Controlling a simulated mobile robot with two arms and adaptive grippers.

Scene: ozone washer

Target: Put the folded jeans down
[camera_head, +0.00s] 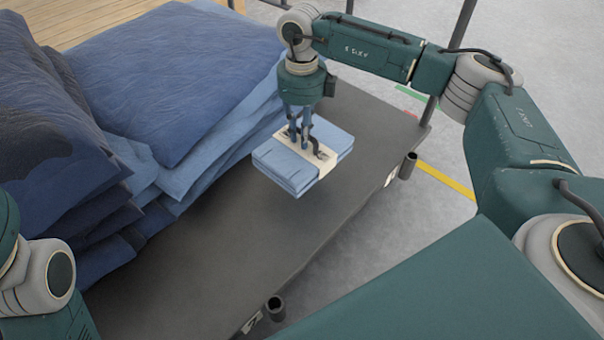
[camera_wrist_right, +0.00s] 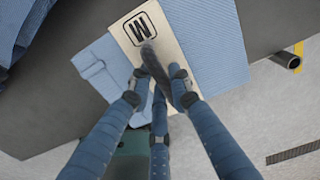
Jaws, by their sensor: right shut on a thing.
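The folded jeans (camera_head: 281,170) are a small light blue stack with a cream paper band (camera_head: 313,162) around the middle. My right gripper (camera_head: 303,145) points down and is shut on the folded jeans at the band. The jeans are over the grey cart deck (camera_head: 225,255), to the right of the big jeans piles. I cannot tell whether they touch the deck. Part of my left arm shows at the lower left, but its gripper is out of view.
Tall piles of dark blue (camera_head: 45,130) and mid-blue jeans (camera_head: 190,75) fill the left and back of the cart. Corner sockets (camera_head: 408,165) (camera_head: 274,307) stand on the deck's right edge. Bare deck lies in front of the held jeans. Concrete floor with a yellow line lies beyond.

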